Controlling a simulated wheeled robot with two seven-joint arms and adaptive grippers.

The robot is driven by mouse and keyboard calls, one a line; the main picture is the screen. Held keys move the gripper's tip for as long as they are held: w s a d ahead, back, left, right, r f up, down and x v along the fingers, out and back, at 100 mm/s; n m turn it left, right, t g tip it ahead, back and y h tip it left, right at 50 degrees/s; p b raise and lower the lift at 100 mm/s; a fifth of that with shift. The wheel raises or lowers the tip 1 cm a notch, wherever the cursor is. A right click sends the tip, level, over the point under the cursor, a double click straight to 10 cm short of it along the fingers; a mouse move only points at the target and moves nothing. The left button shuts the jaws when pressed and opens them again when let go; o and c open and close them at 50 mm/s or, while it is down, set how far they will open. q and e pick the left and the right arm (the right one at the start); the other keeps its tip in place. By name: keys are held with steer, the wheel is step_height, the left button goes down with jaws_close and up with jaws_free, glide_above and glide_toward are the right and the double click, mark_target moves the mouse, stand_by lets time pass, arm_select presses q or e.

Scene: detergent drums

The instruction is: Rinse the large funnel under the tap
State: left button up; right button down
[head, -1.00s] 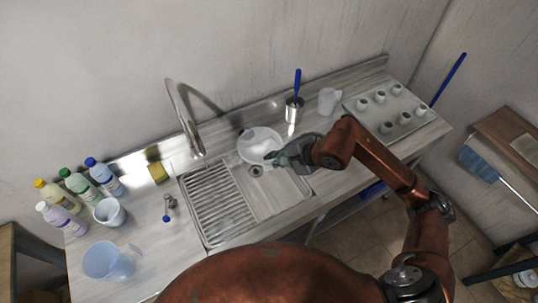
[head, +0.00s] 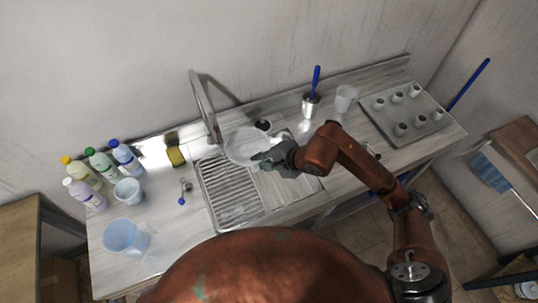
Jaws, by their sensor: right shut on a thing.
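The large funnel (head: 241,147) is white and wide-mouthed. It is over the sink, just right of the tap's spout end, with its open mouth facing up towards me. My right gripper (head: 267,160) is shut on the funnel's right side, and its fingers partly cover the rim. The tap (head: 204,104) is a tall curved metal spout at the back of the sink. I cannot make out any water. The funnel's lower part is hidden. My left gripper is out of view.
A ribbed drainboard (head: 231,193) lies left of the basin. Several bottles (head: 92,170), a small tub (head: 128,191), a blue jug (head: 125,237) and a yellow sponge (head: 176,156) stand at the left. A brush holder (head: 310,106), a clear jug (head: 345,98) and a tray of cups (head: 383,127) are at the right.

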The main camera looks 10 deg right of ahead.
steer(key=s+a+b, duration=0.1)
steer(key=s+a, duration=0.1)
steer(key=a, duration=0.6)
steer(key=shift+s, duration=0.35)
stand_by(1.2)
steer(key=w+d+b, duration=0.4)
steer(key=d+b, duration=0.3)
steer(key=d, duration=0.5)
steer(key=shift+d, duration=0.15)
steer(key=shift+f, duration=0.1)
stand_by(2.5)
